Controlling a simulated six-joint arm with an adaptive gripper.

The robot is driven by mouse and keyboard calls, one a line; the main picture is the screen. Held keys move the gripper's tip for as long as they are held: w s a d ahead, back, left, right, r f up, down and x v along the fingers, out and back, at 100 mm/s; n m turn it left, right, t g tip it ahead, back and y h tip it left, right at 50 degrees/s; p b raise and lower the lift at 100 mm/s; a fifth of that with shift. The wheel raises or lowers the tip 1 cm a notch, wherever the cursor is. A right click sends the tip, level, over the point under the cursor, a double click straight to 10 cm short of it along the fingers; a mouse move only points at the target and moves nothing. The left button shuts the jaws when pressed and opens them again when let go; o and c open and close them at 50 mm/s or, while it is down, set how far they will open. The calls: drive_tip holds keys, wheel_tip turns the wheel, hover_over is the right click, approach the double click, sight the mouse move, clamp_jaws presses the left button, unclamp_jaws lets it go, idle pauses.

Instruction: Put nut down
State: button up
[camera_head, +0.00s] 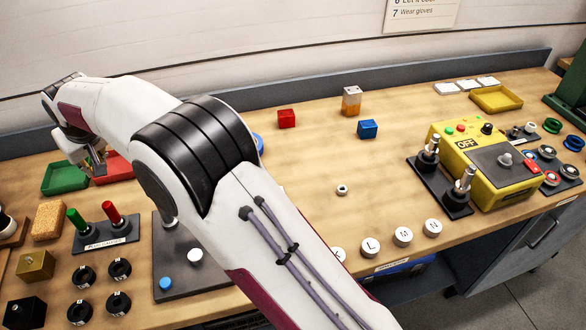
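My gripper (92,160) is at the far left of the head view, pointing down above the green tray and the red tray. It is small and partly dark there, so I cannot tell whether its fingers are open or shut, or whether a nut is between them. A small pale ring-shaped piece with a dark hole, possibly a nut (342,189), lies on the bare middle of the table, well apart from my gripper. The green tray (60,187) and the red tray (122,178) lie beneath and beside the gripper.
My arm crosses the middle and hides part of the table (300,180). A red block (286,118), a blue block (367,128) and a yellow control box (490,160) stand beyond. Plug gauges (105,225) and black rings (82,277) are at left. White lettered discs (403,236) line the front.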

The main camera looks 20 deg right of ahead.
drive_tip(key=w+d+r+m+h, duration=0.1)
drive_tip(key=w+d+r+m, duration=0.2)
drive_tip(key=d, duration=0.6)
drive_tip(key=w+d+r, duration=0.2)
drive_tip(key=w+d, duration=0.3)
drive_tip(key=d, duration=0.4)
drive_tip(key=d+r+m+t+h, duration=0.1)
drive_tip(key=d+r+m+h, duration=0.2)
drive_tip(key=d, duration=2)
drive_tip(key=s+d+f+m+h, duration=0.1)
drive_tip(key=s+d+m, duration=0.1)
drive_tip(key=s+d, duration=0.7)
drive_tip(key=s+d+m, duration=0.3)
drive_tip(key=s+d, duration=0.1)
drive_tip(key=d, duration=0.8)
drive_tip(key=s+d+f, duration=0.2)
drive_tip(key=s+f, duration=0.1)
drive_tip(key=s, duration=0.3)
drive_tip(key=s+d+f+m+h, duration=0.1)
drive_tip(key=s+d+f, duration=0.1)
drive_tip(key=s, duration=0.4)
drive_tip(key=shift+d+f+g, duration=0.3)
drive_tip(key=shift+f, duration=0.6)
drive_tip(key=shift+s, duration=0.1)
